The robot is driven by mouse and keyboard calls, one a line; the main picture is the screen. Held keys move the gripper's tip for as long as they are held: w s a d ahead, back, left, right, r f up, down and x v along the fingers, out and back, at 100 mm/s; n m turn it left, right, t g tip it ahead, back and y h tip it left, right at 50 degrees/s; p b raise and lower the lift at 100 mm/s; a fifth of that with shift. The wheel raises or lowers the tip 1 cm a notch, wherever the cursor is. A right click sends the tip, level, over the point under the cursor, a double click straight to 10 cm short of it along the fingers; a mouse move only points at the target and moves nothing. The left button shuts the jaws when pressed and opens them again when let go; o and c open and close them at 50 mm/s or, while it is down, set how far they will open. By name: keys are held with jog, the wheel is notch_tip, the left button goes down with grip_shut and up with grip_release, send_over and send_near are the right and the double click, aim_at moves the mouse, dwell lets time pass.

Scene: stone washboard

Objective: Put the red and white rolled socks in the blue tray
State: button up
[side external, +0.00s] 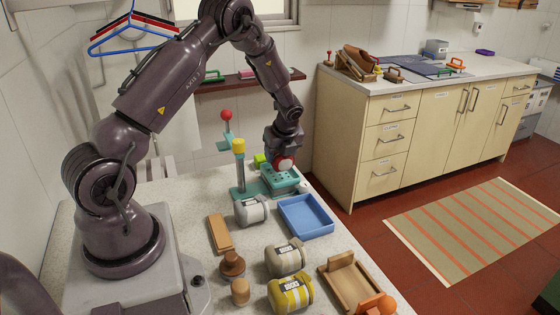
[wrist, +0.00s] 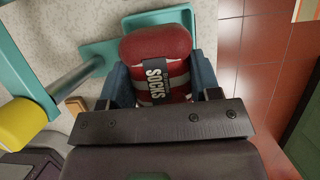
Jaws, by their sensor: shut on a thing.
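The red and white rolled socks (wrist: 158,65), with a dark "SOCKS" label, sit between the two fingers of my gripper (wrist: 160,90) in the wrist view. In the side view a red and white part of the socks (side external: 284,163) shows below my gripper (side external: 283,156). My gripper is shut on them, over a teal stand (side external: 262,188); I cannot tell whether the socks touch it. The blue tray (side external: 306,231) is empty and lies in front of the teal stand, toward the camera.
Grey-white rolled socks (side external: 251,210) lie left of the tray. The teal stand has upright posts with a yellow knob (side external: 239,145) and a red knob (side external: 226,115). A wooden piece (side external: 350,283) lies at front right.

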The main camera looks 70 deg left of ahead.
jog(key=s+d+r, duration=0.8)
jog(key=s+r, duration=0.2)
jog(key=s, duration=0.1)
jog(key=s+d+f, duration=0.2)
jog(key=d+f, duration=0.1)
jog(key=d, duration=1)
send_near(301, 214)
jog(key=shift+s+a+f, duration=0.15)
jog(key=shift+s+a, duration=0.3)
jog(key=shift+a, duration=0.25)
jog(key=shift+w+a+f, duration=0.15)
jog(key=shift+w+f, duration=0.25)
jog(key=shift+f, duration=1.65)
